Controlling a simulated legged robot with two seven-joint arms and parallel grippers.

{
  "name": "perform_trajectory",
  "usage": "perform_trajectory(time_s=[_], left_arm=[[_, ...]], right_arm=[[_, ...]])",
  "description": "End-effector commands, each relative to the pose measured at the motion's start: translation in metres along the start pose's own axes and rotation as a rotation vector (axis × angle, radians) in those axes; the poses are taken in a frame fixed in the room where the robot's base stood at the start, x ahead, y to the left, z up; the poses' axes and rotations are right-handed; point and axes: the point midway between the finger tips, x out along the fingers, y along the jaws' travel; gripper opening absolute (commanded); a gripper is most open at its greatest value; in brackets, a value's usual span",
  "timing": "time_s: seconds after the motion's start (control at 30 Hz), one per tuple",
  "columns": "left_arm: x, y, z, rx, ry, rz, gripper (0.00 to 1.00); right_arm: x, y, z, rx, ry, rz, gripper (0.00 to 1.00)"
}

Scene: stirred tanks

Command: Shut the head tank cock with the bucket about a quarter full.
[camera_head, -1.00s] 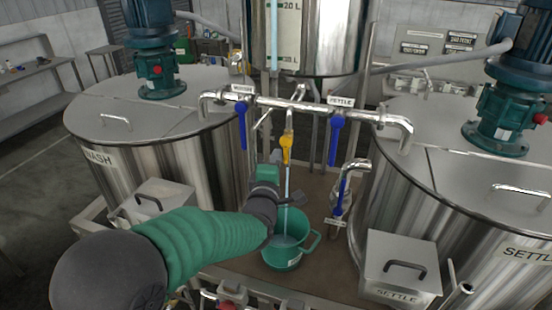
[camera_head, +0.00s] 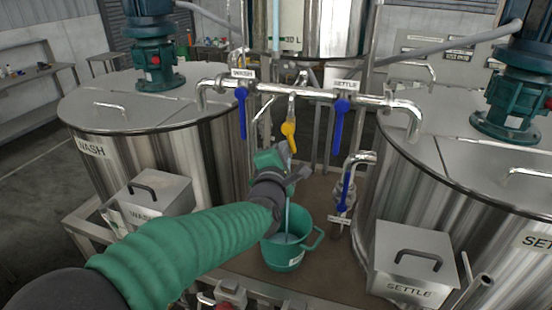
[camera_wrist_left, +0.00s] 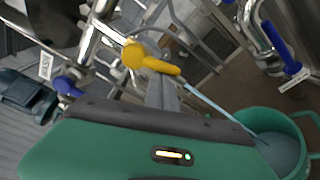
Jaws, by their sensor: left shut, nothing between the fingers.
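The yellow head tank cock (camera_head: 289,130) hangs under the middle of the steel pipe, its lever pointing down. In the left wrist view the cock (camera_wrist_left: 135,55) is just beyond my fingers, its lever pointing right. A thin stream of water runs from it into the green bucket (camera_head: 272,254). Water covers the bucket's bottom; the exact level is hard to judge. The bucket also shows in the left wrist view (camera_wrist_left: 250,118). My left gripper (camera_head: 303,173) is shut and empty, just below the cock and apart from it. My right gripper is out of view.
Blue-handled valves, wash (camera_head: 242,110) and settle (camera_head: 341,120), flank the cock with handles hanging down. Another blue-handled valve (camera_head: 345,190) stands right of the bucket. The wash tank (camera_head: 95,125) and settle tank (camera_head: 470,190) stand on either side.

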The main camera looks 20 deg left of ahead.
Motion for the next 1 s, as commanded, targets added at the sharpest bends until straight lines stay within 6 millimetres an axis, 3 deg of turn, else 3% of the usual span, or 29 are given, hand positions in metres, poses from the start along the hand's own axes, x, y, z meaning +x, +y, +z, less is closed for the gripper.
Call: perform_trajectory(time_s=[0.03,0.1,0.4,1.0], left_arm=[[0.000,-0.008,0.001,-0.043,-0.005,-0.003,0.00],[-0.001,-0.008,0.004,-0.109,-0.005,-0.013,0.00],[-0.003,-0.008,0.018,-0.393,-0.005,-0.054,0.00],[-0.006,0.003,0.043,-0.934,-0.004,-0.130,0.00]], right_arm=[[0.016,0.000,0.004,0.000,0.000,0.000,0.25],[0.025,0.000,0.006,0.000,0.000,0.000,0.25],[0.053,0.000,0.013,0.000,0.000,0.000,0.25],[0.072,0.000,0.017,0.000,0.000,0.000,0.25]])
